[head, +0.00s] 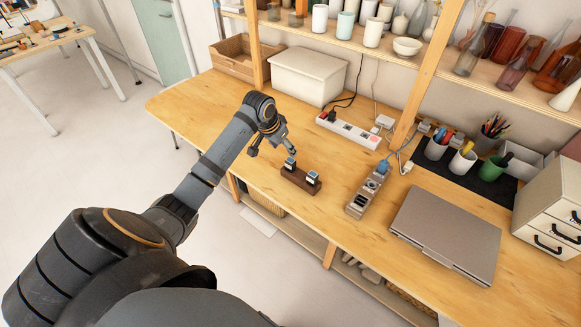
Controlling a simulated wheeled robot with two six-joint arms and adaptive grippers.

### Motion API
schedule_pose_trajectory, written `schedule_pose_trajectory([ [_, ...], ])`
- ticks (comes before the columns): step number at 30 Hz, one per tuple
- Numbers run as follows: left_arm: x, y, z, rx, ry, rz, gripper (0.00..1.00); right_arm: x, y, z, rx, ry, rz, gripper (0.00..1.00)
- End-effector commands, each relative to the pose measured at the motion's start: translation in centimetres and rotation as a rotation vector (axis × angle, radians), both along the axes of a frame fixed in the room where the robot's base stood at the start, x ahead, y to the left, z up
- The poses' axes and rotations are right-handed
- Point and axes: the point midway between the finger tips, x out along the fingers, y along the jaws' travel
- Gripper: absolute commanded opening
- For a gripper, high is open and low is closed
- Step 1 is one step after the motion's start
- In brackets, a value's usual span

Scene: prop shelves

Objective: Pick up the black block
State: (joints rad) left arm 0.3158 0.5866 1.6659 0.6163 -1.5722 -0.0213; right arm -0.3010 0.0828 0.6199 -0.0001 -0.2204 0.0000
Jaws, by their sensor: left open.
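A brown wooden holder (299,183) lies on the wooden table near its front edge. Two small dark blocks with pale bluish tops sit on it, a left one (290,164) and a right one (313,177). Either could be the black block; I cannot tell which. My left gripper (273,147) is open just behind and to the left of the holder, with one finger close to the left block. I cannot tell whether it touches that block. Nothing shows between its fingers. My right gripper is out of view.
A grey power strip (368,190) with a blue plug lies right of the holder, then a closed laptop (447,233). A white strip (348,131), a white lidded box (308,74) and pen cups on a black mat (462,178) stand behind. The table's left part (200,105) is clear.

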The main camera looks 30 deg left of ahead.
Motion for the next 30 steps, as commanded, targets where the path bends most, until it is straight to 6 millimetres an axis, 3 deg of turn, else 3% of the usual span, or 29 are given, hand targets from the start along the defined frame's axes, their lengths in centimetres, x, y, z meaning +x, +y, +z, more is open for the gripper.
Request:
schedule_pose_trajectory([
  [6, 1.3, -0.3, -3.3, -0.003, 0.001, 0.0, 0.6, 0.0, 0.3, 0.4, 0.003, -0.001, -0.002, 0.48],
  [13, 1.6, -0.3, -4.3, 0.0, 0.001, -0.001, 0.6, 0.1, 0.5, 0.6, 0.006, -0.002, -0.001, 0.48],
  [21, 3.0, -0.5, -8.4, -0.002, 0.001, -0.001, 0.6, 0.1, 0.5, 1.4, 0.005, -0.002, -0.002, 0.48],
  [30, 3.1, -0.5, -9.0, 0.002, 0.001, -0.001, 0.58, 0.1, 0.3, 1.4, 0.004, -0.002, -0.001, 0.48],
])
